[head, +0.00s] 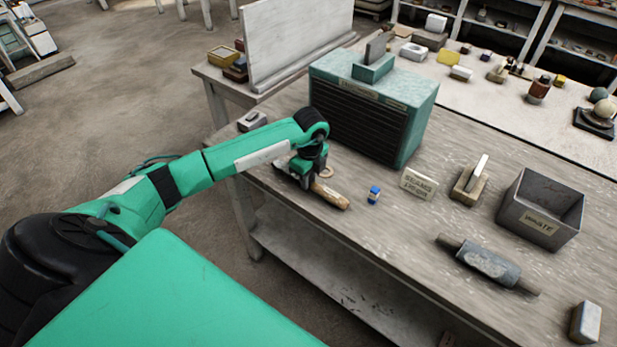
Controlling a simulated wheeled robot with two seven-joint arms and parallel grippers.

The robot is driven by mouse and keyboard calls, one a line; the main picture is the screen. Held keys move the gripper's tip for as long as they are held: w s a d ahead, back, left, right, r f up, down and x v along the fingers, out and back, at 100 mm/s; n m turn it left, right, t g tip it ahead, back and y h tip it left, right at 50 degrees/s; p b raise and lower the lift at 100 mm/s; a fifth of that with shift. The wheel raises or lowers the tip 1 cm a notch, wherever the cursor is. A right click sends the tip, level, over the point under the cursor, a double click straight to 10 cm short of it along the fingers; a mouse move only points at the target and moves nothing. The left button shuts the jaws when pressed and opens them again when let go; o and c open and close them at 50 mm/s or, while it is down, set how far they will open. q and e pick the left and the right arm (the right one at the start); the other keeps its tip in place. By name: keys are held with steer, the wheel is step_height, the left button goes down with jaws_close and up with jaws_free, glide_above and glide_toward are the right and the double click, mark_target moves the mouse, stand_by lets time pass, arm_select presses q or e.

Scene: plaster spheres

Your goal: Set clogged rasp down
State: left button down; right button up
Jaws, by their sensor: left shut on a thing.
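My left gripper (304,172) is low over the near left edge of the workbench, its fingers partly hidden by its own wrist. It is shut on a tool with a pale wooden handle (331,195), which I take to be the rasp. The handle sticks out toward the lower right, and the rest of the tool is mostly hidden by the gripper. The tool is at or just above the bench top (400,225); I cannot tell whether it touches. My right gripper is not in view.
A green slatted cabinet (372,105) stands behind the gripper. A small blue and white item (374,195), a lettered sign (419,184), a block with an upright piece (469,185), a grey bin (540,208) and a dark roller-like tool (487,263) stand to the right. Bare wood lies between them.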

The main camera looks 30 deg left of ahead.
arm_select(q)
steer(key=shift+f, duration=0.45)
steer(key=c, duration=1.2)
jaws_free()
steer(key=shift+o, duration=0.2)
steer(key=shift+r+p, duration=1.15)
steer(key=shift+r, duration=0.85)
steer(key=shift+s+f, duration=0.1)
